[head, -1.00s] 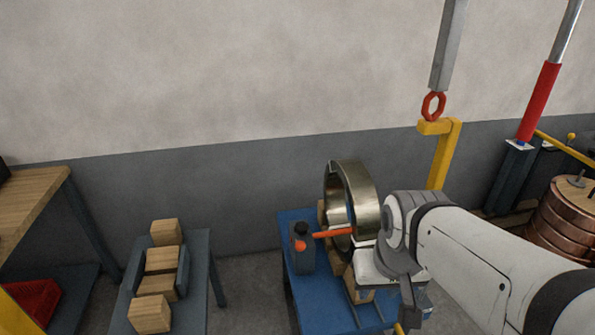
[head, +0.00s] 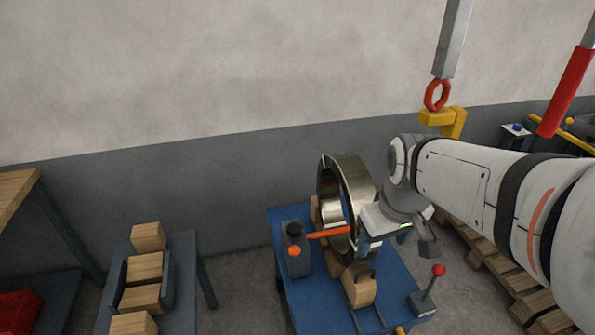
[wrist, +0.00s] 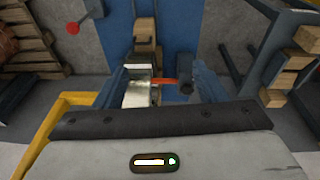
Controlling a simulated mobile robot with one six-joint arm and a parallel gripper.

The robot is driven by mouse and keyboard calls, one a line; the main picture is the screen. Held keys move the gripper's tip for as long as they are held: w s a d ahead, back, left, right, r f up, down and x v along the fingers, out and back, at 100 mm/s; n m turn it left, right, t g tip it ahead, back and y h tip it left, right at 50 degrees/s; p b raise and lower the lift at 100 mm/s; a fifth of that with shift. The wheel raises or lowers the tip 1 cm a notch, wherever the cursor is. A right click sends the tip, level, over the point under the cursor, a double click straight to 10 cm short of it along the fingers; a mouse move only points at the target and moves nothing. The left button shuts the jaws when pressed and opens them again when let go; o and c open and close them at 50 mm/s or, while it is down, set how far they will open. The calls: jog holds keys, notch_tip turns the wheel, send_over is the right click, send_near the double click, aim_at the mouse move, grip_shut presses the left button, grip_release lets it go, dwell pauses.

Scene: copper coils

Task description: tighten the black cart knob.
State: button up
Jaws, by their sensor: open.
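The black knob (head: 293,229) sits on top of a dark grey block (head: 297,262) on the blue cart (head: 315,312). An orange bar (head: 328,233) reaches from there toward a shiny metal ring coil (head: 347,185) standing upright. In the wrist view, a dark round part, likely the knob (wrist: 185,88), shows at the end of the orange bar (wrist: 163,81). My gripper (wrist: 160,72) is open, its two fingers spread either side of the bar and coil in that view. In the head view my wrist is right of the coil and the fingers are hard to make out.
A lever with a red ball (head: 438,270) stands at the cart's right corner. Wooden blocks (head: 360,288) are by the coil. A bench with wooden blocks (head: 145,266) stands left. A yellow hook (head: 440,118) with a red ring hangs behind my arm. Pallets (head: 500,255) lie right.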

jog(key=shift+o, duration=0.2)
jog(key=w+a+f+n+b, duration=0.1)
jog(key=w+a+f+n, duration=0.1)
jog(key=w, duration=0.4)
jog(key=w+a+f+n+b, duration=0.1)
jog(key=w+a+n, duration=0.1)
jog(key=w+n, duration=0.3)
jog(key=shift+w+a+f+n+g, duration=0.3)
jog(key=shift+w+f+g, duration=0.1)
jog(key=shift+w, duration=0.15)
jog(key=n+g+b, duration=0.1)
jog(key=n+b, duration=0.4)
jog(key=n, duration=1)
send_over(295, 227)
notch_tip(295, 227, down, 17)
jog(key=shift+f, duration=0.1)
notch_tip(295, 227, down, 7)
jog(key=shift+f, duration=0.2)
jog(key=shift+c, duration=0.3)
